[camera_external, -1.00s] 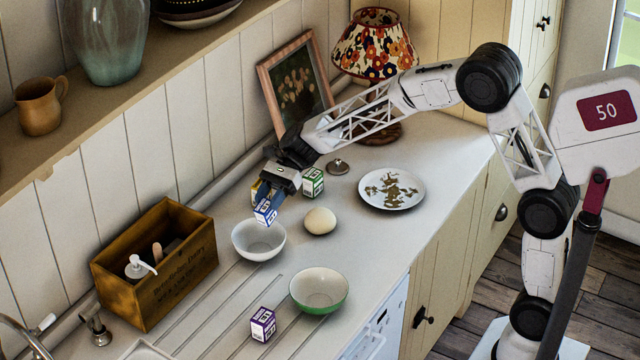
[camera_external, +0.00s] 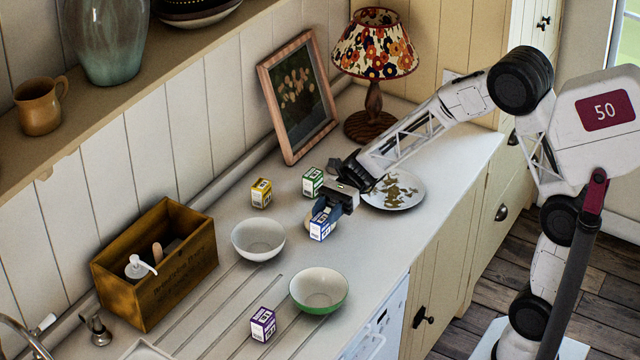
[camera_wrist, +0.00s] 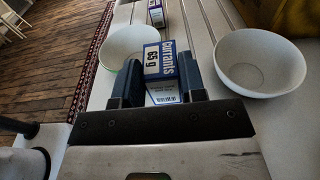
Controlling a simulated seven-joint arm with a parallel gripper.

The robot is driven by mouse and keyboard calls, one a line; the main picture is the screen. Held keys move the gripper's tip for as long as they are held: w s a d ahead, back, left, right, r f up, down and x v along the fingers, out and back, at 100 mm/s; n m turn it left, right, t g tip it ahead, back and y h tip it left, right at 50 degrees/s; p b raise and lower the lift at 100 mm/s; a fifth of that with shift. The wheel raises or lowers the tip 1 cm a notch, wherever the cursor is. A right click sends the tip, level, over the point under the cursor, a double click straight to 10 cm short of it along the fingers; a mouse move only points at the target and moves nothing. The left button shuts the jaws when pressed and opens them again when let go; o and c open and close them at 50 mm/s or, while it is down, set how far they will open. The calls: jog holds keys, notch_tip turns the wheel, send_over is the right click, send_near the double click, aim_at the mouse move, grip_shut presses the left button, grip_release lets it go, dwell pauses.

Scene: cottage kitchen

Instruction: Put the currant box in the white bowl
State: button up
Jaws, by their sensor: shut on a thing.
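My gripper (camera_external: 328,212) is shut on the blue and white currant box (camera_external: 320,230) and holds it over the counter. The white bowl (camera_external: 258,240) stands empty to the left of the held box in the external view. It also shows at the right in the wrist view (camera_wrist: 260,65). The box is apart from the bowl.
A green bowl (camera_external: 320,303) and a purple box (camera_external: 263,324) stand nearer the front. A yellow box (camera_external: 261,193) and a green box (camera_external: 313,181) stand behind. A patterned plate (camera_external: 412,200) lies to the right. The egg is mostly hidden by my gripper. A wooden crate (camera_external: 178,275) is left.

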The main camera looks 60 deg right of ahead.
dwell(0.3)
send_over(271, 233)
jog(key=f, duration=0.1)
jog(key=shift+f, duration=0.2)
dwell(0.6)
jog(key=shift+f, duration=1.8)
jog(key=shift+f, duration=0.6)
jog(key=o, duration=1)
jog(key=shift+r, duration=0.1)
